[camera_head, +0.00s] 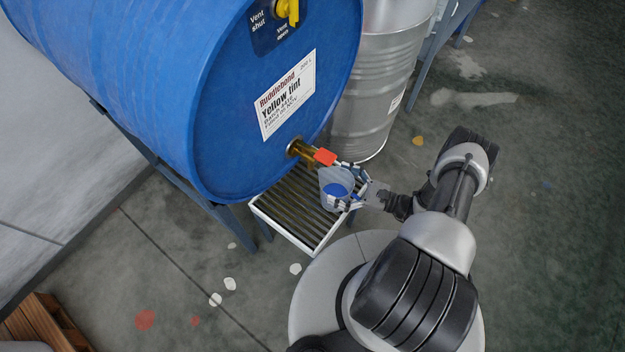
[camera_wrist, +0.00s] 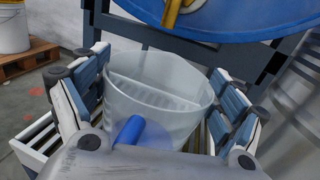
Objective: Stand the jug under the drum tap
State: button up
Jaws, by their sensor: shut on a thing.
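The jug (camera_wrist: 155,95) is a translucent pale vessel with a blue handle (camera_wrist: 130,132). In the head view the jug (camera_head: 333,178) is at the right side of the slatted tray, just below the drum tap (camera_head: 303,150). The tap is brass with a red lever (camera_head: 325,156) and sticks out of the blue drum (camera_head: 225,130). My gripper (camera_head: 345,192) is shut on the jug, with a finger on each side of it in the wrist view. The jug looks empty and roughly upright. I cannot tell whether its base touches the slats.
The slatted tray (camera_head: 268,209) has a white rim and stands below the drum's front. A grey metal drum (camera_head: 372,90) stands close behind the jug. The drum's blue stand (camera_head: 165,172) is at the left. A wooden pallet (camera_head: 40,322) lies lower left. Open floor lies to the right.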

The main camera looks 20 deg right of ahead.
aim_at(322, 182)
jog(key=b+x, duration=0.1)
jog(key=x, duration=0.7)
jog(key=shift+w+a, duration=0.15)
jog(key=shift+a, duration=0.1)
jog(key=shift+f, duration=0.1)
notch_tip(322, 182, down, 4)
jog(key=shift+r+b, duration=0.25)
jog(key=shift+b, duration=0.75)
jog(key=shift+r, duration=0.1)
jog(key=o, duration=1.6)
jog(key=shift+o, duration=0.2)
